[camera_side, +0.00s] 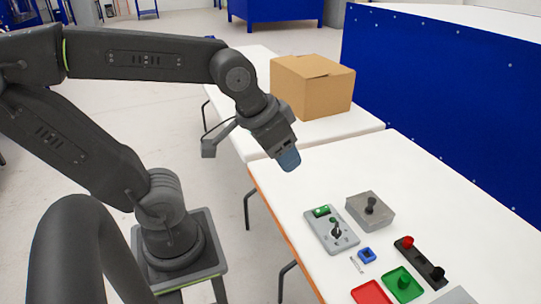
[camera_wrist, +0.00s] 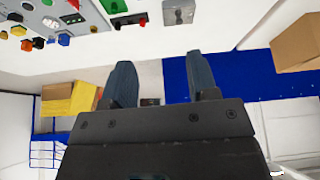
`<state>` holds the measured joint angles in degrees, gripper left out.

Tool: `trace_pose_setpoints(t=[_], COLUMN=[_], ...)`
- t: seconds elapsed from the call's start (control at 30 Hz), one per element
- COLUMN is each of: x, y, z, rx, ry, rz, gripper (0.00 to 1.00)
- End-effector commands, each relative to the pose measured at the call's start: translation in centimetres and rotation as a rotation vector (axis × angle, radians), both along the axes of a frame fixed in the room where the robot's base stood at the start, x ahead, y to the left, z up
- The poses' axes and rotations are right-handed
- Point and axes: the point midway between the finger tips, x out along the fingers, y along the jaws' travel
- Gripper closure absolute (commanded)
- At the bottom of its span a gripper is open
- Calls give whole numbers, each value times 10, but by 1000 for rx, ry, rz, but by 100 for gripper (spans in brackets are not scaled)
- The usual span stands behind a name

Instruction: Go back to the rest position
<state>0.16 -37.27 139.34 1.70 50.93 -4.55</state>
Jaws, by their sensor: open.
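My gripper (camera_side: 289,160) is held in the air above the left edge of the white table (camera_side: 293,197), apart from everything on it. In the wrist view my gripper (camera_wrist: 163,82) shows two blue fingers spread apart with nothing between them, so it is open and empty. In the side view the fingers overlap and the gap is hidden. My arm reaches out to the right, with its elbow high.
On the table lie a grey plate (camera_side: 347,241) with a green cylinder (camera_side: 321,211), a metal block (camera_side: 382,219), a blue part (camera_side: 367,255), a red tray (camera_side: 371,293) and a green tray (camera_side: 403,281). A cardboard box (camera_side: 313,88) stands behind. A blue partition (camera_side: 440,100) borders the right.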

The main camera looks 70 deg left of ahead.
Motion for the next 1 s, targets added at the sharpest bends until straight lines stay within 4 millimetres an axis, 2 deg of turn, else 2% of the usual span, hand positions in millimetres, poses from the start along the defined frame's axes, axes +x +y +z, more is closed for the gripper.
trace_pose_setpoints(t=[0.1, 0.2, 1.0], x=[-17, -22, -22], y=[-2, -3, -3], z=[-4, -6, -5], rx=[5, 7, 7], ry=[-16, -19, -19], rz=[-45, -61, -62], gripper=[46, 46, 46])
